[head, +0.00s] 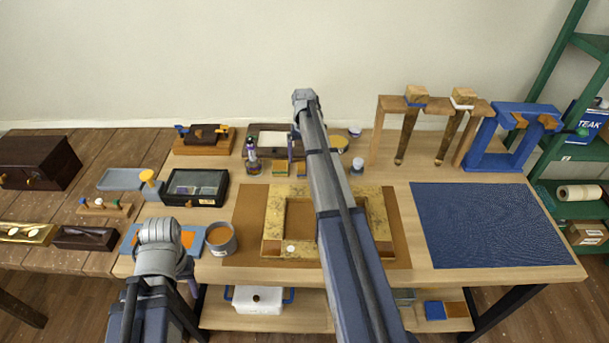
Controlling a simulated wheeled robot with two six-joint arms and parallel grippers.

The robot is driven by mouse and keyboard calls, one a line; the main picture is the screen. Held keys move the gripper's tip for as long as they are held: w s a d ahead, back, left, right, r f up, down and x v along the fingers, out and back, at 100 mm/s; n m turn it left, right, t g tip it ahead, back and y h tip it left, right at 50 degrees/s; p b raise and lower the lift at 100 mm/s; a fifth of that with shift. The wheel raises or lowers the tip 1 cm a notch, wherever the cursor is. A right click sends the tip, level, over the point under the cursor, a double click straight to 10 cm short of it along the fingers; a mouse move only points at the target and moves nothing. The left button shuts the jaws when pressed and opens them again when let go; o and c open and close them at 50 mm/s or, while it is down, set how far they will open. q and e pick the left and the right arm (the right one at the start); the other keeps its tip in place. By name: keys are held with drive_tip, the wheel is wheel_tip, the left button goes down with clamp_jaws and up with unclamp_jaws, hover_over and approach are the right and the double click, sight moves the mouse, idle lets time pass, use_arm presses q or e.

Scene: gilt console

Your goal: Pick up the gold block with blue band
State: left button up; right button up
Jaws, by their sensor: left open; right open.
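A small gold block (415,93) with a blue band under it sits on top of a wooden rack at the back right. A tapered leg hangs below it. A similar block (463,97) beside it has a white band. My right arm reaches up over the middle of the table to the back, left of the rack. My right gripper (298,128) is open, largely hidden by its own arm. My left gripper (166,262) is low at the front left, open, its fingers mostly hidden. Neither gripper is at the banded block.
A blue frame (516,138) stands right of the rack. A gilt frame (287,223) lies on a brown mat (248,228) under my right arm. A blue mat (488,224) lies clear at the right. A round can (221,239) stands near my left gripper.

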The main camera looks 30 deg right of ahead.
sight(304, 167)
drive_tip(key=shift+s+a+f+b, duration=0.1)
drive_tip(key=shift+s+f+b, duration=0.1)
drive_tip(key=shift+f+b, duration=1.15)
drive_tip(key=shift+s+a+f+b, duration=0.1)
drive_tip(key=shift+s+f+b, duration=0.1)
drive_tip(key=shift+f+b, duration=1.1)
use_arm(q)
wheel_tip(304, 167, down, 5)
drive_tip(key=shift+f, duration=0.1)
use_arm(e)
drive_tip(key=shift+r, duration=0.1)
drive_tip(key=c, duration=1.4)
drive_tip(key=shift+r, duration=0.1)
